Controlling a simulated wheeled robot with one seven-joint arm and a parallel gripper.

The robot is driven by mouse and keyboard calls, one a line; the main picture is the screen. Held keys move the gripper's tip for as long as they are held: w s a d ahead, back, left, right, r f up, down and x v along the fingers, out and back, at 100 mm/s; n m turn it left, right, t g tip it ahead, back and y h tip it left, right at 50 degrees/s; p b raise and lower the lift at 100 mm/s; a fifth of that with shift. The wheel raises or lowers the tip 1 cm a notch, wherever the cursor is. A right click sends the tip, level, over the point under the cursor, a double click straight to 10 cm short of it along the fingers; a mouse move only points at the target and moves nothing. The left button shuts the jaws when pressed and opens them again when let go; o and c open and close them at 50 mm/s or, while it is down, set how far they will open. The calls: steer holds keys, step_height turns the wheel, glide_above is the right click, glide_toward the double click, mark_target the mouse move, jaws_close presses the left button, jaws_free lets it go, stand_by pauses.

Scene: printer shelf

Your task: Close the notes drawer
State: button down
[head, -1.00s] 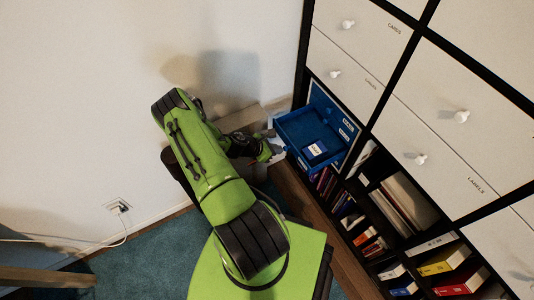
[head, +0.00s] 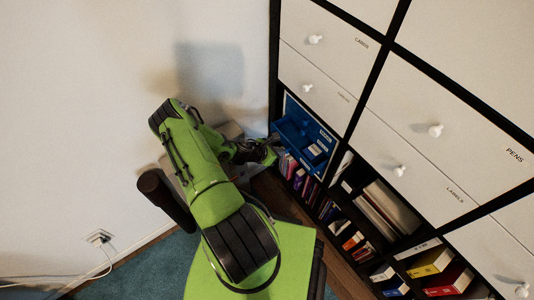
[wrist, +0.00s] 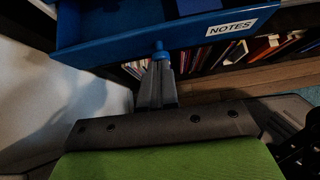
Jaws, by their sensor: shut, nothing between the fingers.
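In the head view my gripper (head: 268,154) is at the drawer's front, partly hidden by my arm.
Books (head: 305,182) stand on the shelf below. White drawers (head: 318,62) with knobs are above and to the right. A white wall is to the left, and a socket with a cable (head: 100,238) is low on it.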

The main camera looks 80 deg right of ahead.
mark_target(296, 141)
steer(key=s+d, duration=0.5)
steer(key=shift+d, duration=0.3)
steer(key=shift+s+d+r, duration=0.2)
